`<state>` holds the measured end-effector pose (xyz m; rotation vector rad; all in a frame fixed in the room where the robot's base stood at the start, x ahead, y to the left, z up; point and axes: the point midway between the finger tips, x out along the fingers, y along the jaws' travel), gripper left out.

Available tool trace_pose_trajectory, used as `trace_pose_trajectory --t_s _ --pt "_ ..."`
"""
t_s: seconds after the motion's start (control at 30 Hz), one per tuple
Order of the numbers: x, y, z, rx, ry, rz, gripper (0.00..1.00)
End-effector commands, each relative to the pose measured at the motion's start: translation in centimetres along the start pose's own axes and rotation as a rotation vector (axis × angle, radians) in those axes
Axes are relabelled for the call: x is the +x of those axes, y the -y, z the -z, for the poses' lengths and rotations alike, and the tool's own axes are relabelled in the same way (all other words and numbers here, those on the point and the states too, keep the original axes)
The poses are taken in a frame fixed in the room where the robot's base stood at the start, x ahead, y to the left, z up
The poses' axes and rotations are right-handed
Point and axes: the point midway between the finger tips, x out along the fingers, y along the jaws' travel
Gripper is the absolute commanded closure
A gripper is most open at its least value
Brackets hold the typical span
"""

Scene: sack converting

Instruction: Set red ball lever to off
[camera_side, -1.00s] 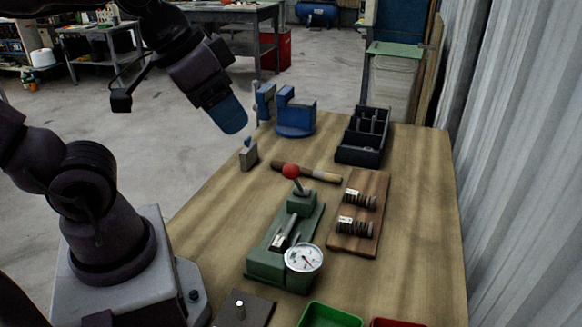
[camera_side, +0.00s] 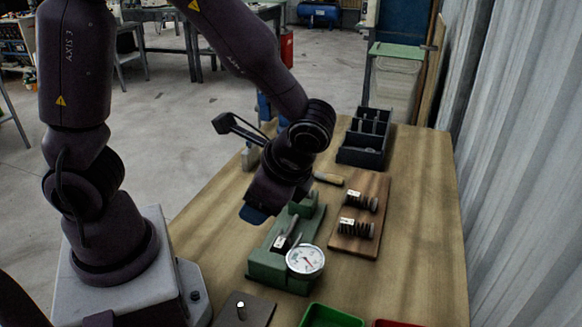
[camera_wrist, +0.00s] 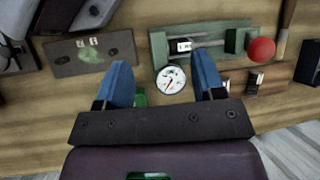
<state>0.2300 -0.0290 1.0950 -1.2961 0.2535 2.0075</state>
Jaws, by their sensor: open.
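The lever's red ball (camera_wrist: 261,51) shows in the wrist view, at the right end of a green fixture (camera_wrist: 155,45). In the side view the green fixture (camera_side: 265,265) stands on the bench and my wrist hides the ball. A white dial gauge (camera_side: 305,262) is on its near end; it also shows in the wrist view (camera_wrist: 171,80). My gripper (camera_side: 254,214) is over the left side of the fixture, pointing down. In the wrist view its blue fingers (camera_wrist: 160,62) are apart and empty, left of the ball. Any off marking is too small to read.
A wooden board with two springs (camera_side: 355,240) lies right of the fixture. A black divided bin (camera_side: 363,150) and a wooden-handled tool (camera_side: 329,179) are farther back. A dark plate with a peg (camera_side: 244,309) and a green tray (camera_side: 330,316) are at the front.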

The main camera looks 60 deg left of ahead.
Motion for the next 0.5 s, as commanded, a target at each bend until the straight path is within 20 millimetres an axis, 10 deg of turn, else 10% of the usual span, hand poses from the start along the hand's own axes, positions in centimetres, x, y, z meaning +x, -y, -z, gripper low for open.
trace_pose_trajectory --t_s 0.5 --pt "5.6 2.5 7.8 0.702 0.769 0.627 0.37"
